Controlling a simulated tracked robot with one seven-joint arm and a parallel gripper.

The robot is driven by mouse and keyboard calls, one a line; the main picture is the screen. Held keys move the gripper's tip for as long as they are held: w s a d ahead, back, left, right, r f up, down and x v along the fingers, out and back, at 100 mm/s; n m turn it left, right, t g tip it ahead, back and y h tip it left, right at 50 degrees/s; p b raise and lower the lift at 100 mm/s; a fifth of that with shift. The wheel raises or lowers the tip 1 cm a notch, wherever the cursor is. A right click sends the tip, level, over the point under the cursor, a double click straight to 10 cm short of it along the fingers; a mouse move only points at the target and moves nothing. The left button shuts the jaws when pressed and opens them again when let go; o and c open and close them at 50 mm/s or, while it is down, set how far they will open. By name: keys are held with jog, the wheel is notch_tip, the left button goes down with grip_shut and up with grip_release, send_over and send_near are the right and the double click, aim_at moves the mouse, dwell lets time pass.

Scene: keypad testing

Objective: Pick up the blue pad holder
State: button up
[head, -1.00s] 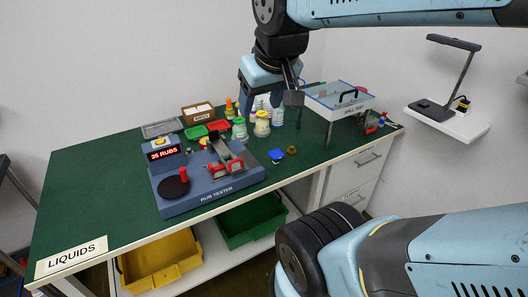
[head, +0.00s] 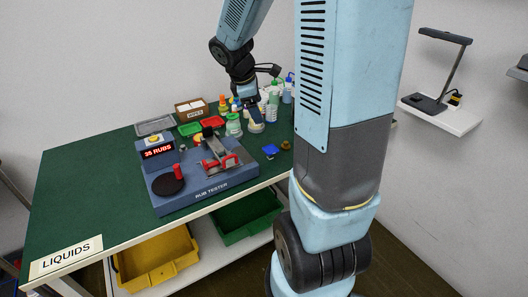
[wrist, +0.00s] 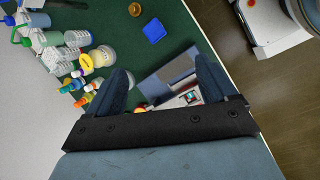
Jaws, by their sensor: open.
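The blue pad holder (head: 270,151) is a small blue piece lying on the green bench top, right of the rub tester (head: 207,185). It also shows as a blue square (wrist: 154,30) near the top of the wrist view, beyond my fingertips. My gripper (wrist: 163,82) is open, with nothing between its two dark fingers. In the head view my gripper (head: 254,108) hangs above the bench by the bottles, behind and left of the blue pad holder and apart from it. Its fingertips are hard to make out there.
Several bottles and jars (head: 234,125) crowd the back of the bench beside my gripper. A small brown round piece (head: 286,145) lies right of the blue pad holder. Yellow (head: 155,262) and green (head: 245,222) bins sit below. My arm hides the bench's right end.

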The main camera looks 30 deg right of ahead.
jog(key=w+d+f+n+g, duration=0.1)
jog(key=w+d+f+n, duration=0.15)
jog(key=f, duration=0.35)
jog(key=w+d+f+n, duration=0.1)
jog(key=w+f+n, duration=0.2)
jog(key=f+n, duration=0.15)
jog(key=m, duration=0.1)
send_over(271, 150)
jog(key=a, duration=0.2)
jog(key=f, duration=0.8)
jog(key=shift+w+a+f, duration=0.1)
jog(key=shift+w+f, duration=0.15)
jog(key=shift+f, duration=0.15)
jog(key=shift+x, duration=2.65)
jog(key=shift+s, duration=0.2)
jog(key=c, duration=1.1)
